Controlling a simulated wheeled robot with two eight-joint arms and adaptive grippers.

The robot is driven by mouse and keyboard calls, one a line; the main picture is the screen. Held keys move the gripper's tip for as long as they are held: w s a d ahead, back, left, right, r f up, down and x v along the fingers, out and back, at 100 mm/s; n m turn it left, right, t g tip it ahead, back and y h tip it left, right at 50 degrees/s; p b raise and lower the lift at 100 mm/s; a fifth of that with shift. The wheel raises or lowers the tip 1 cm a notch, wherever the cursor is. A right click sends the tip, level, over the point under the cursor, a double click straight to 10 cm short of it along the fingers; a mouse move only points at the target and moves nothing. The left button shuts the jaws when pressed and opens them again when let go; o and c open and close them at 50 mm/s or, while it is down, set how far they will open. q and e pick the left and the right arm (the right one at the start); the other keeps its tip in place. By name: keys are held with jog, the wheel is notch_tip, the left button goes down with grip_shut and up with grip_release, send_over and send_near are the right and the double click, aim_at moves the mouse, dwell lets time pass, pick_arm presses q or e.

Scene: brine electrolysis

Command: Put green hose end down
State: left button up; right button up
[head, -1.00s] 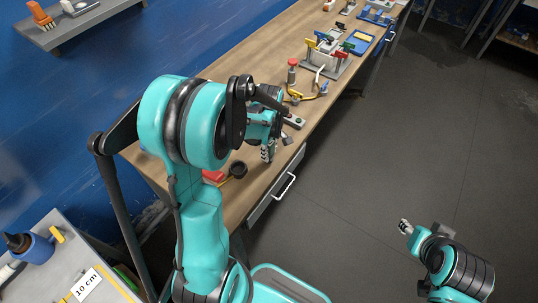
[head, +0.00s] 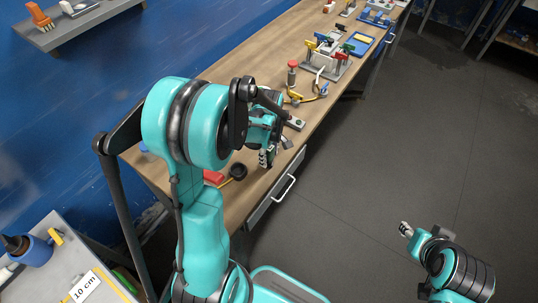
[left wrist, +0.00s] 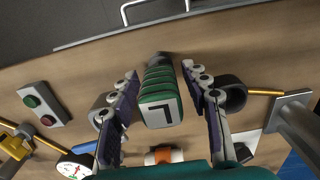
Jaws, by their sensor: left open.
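The green hose end (left wrist: 159,90) is a ribbed green piece with a white label bearing a black mark. In the left wrist view it lies between the two fingers of my left gripper (left wrist: 160,88), with a visible gap on both sides. My left gripper (head: 274,148) is open over the workbench in the head view, where my arm hides the hose end. I cannot tell whether the hose end touches the bench. My right gripper (head: 404,229) is over the floor at the lower right, too small to tell its jaw state.
The wooden bench (head: 222,75) runs along the blue wall. A button box (left wrist: 45,104) and a round gauge (left wrist: 74,166) are left of the gripper in the wrist view. A black round thing (head: 238,171) lies near the bench edge. A grey-based stand (head: 325,65) is farther back.

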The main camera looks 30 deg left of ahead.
pick_arm(q)
notch_tip(320, 180, up, 10)
jog(key=p, duration=0.3)
jog(key=shift+r, duration=0.2)
jog(key=shift+d+r, duration=0.1)
jog(key=shift+r, duration=0.55)
jog(key=s+d+r+m+t, duration=0.6)
jog(key=s+d+m, duration=0.4)
jog(key=m, duration=0.7)
jog(key=shift+s+d+r+t, duration=0.15)
jog(key=shift+s+d+t, duration=0.1)
jog(key=shift+s+t, duration=0.35)
notch_tip(320, 180, down, 7)
jog(key=b, duration=0.6)
jog(key=shift+r+b, duration=0.15)
jog(key=shift+b, duration=0.15)
